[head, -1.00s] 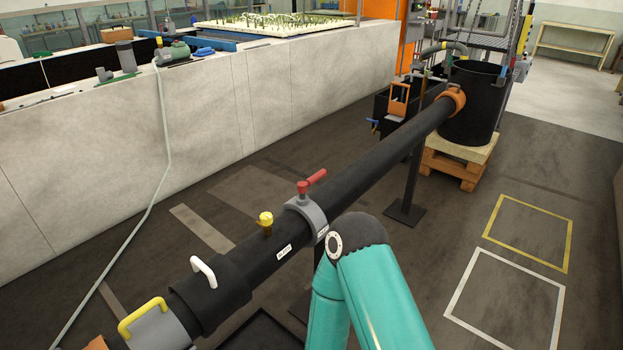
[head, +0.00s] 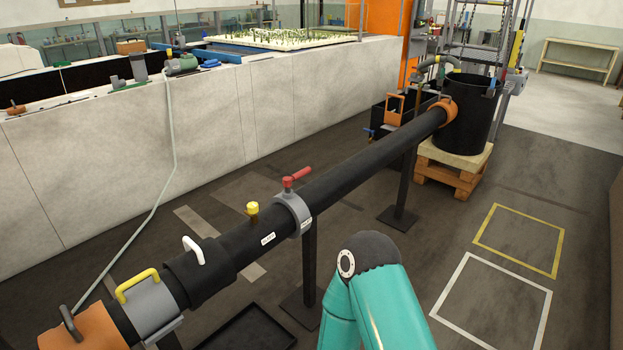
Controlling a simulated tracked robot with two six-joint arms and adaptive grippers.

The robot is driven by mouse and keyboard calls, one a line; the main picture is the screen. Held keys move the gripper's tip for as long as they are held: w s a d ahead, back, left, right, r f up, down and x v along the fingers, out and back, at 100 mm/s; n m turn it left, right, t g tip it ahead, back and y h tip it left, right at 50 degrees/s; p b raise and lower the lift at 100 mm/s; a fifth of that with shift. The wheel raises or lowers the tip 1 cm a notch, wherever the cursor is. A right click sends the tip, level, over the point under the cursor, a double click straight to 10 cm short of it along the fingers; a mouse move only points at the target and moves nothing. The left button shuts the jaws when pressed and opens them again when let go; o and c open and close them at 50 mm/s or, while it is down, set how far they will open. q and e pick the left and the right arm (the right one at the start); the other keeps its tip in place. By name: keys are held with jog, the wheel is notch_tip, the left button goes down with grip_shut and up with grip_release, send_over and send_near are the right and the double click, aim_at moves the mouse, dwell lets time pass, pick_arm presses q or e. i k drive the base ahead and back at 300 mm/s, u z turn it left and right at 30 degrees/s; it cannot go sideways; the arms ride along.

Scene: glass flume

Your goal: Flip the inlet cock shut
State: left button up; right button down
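A cock with a red lever handle (head: 297,176) stands on top of a grey collar (head: 294,212) around the long black pipe (head: 352,177). The lever points up and to the right, roughly along the pipe. I take it as the inlet cock; its label is too small to read. A teal arm of mine rises from the bottom edge, right of and nearer than the cock, apart from the pipe in the picture. Neither of my grippers shows.
A yellow knob (head: 252,209), a white handle (head: 193,249) and a yellow handle (head: 137,285) sit on the pipe's near part. The pipe runs to a black tank (head: 468,115) on a wooden pallet (head: 450,172). A black tray (head: 247,330) lies below. Floor at right is clear.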

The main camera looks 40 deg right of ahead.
aim_at(287, 181)
jog(key=k, duration=0.5)
jog(key=u, duration=0.5)
jog(key=i, duration=0.2)
jog(key=z, duration=2.8)
jog(key=i, duration=0.1)
jog(key=z, duration=0.3)
jog(key=i, duration=1.5)
jog(key=u, duration=1.15)
